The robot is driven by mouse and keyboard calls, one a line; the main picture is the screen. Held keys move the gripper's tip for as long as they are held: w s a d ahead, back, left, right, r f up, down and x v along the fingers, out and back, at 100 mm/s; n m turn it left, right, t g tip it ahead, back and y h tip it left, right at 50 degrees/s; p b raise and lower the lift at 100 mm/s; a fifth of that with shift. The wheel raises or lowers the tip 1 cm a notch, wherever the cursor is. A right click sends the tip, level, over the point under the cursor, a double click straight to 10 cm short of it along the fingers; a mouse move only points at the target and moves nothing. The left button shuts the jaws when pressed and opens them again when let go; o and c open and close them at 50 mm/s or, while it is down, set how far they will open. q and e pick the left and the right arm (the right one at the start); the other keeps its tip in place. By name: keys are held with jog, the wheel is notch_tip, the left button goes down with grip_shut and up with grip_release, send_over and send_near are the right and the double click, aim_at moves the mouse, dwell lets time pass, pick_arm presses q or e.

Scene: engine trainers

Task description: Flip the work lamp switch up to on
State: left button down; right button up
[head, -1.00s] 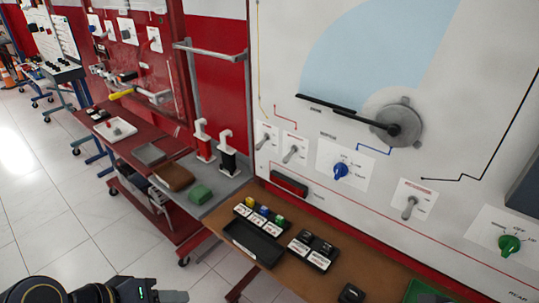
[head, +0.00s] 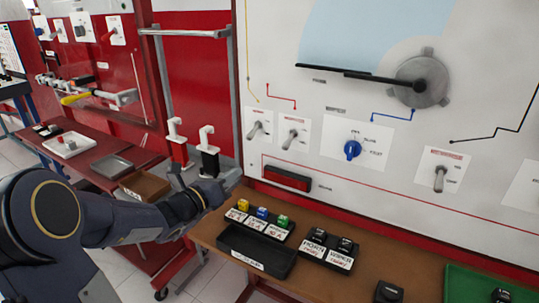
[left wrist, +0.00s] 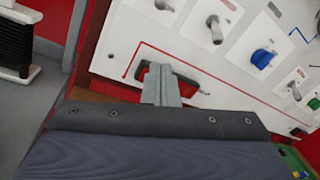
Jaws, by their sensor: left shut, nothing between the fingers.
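The panel carries several toggle switches, and their small labels are too blurred to tell which is the work lamp's. Two sit side by side at left, the left toggle (head: 257,131) and the middle toggle (head: 291,138); a right toggle (head: 439,179) is beyond the blue knob. All three levers appear to point down. My left gripper (head: 230,181) is shut and empty, low in front of the panel's left edge, apart from the toggles. In the left wrist view its fingers (left wrist: 160,86) overlap the red lamp block, and the middle toggle (left wrist: 214,29) is up and right. My right gripper is out of view.
A blue rotary knob (head: 352,150) and a red lamp block (head: 287,178) stick out from the panel. Below, a brown bench (head: 370,262) holds a black tray (head: 257,250), small relays and a green tray (head: 470,284).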

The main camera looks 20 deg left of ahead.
aim_at(253, 133)
pick_arm(q)
jog(key=shift+w+a, duration=0.1)
jog(key=shift+w, duration=0.05)
jog(key=x, duration=1)
jog(key=shift+w+r, duration=0.1)
jog(key=shift+r, duration=0.05)
jog(key=a+r, duration=0.1)
jog(key=s+a+r, duration=0.1)
jog(key=r, duration=0.1)
jog(key=shift+s+p, duration=0.15)
jog(key=shift+p, duration=0.15)
jog(key=shift+r, duration=0.1)
